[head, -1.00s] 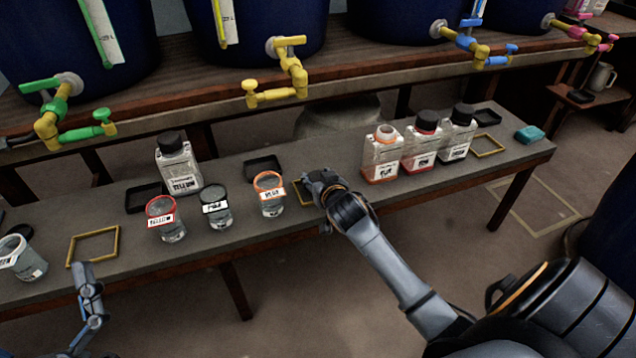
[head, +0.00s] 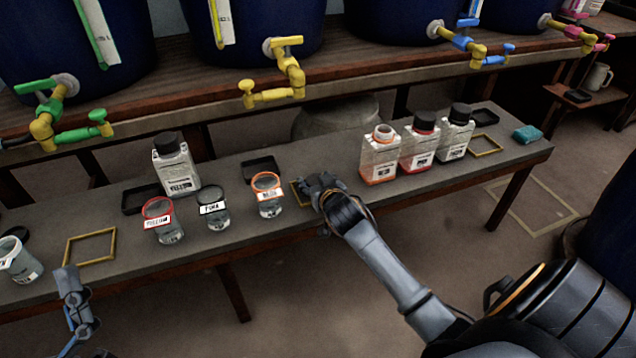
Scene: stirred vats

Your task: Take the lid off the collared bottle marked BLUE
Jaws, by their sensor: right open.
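Three collared bottles stand in a row right of centre in the head view. The orange-collared bottle (head: 378,163) has no lid and its mouth is open. The red-collared bottle (head: 416,152) and the black-collared bottle (head: 455,142) have dark lids on. A fourth bottle (head: 175,172) with a dark lid stands at the left. I cannot read which bottle says BLUE. My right gripper (head: 318,184) is open over the bench, left of the orange-collared bottle and apart from it. My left gripper (head: 67,277) is at the lower left; its jaws are unclear.
Several jars stand along the bench, including a red-rimmed jar (head: 163,222) and an orange-rimmed jar (head: 268,196). Black trays (head: 139,199) and yellow frames (head: 91,247) lie between them. A teal block (head: 527,134) is at the right end. Vat taps (head: 290,72) overhang behind.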

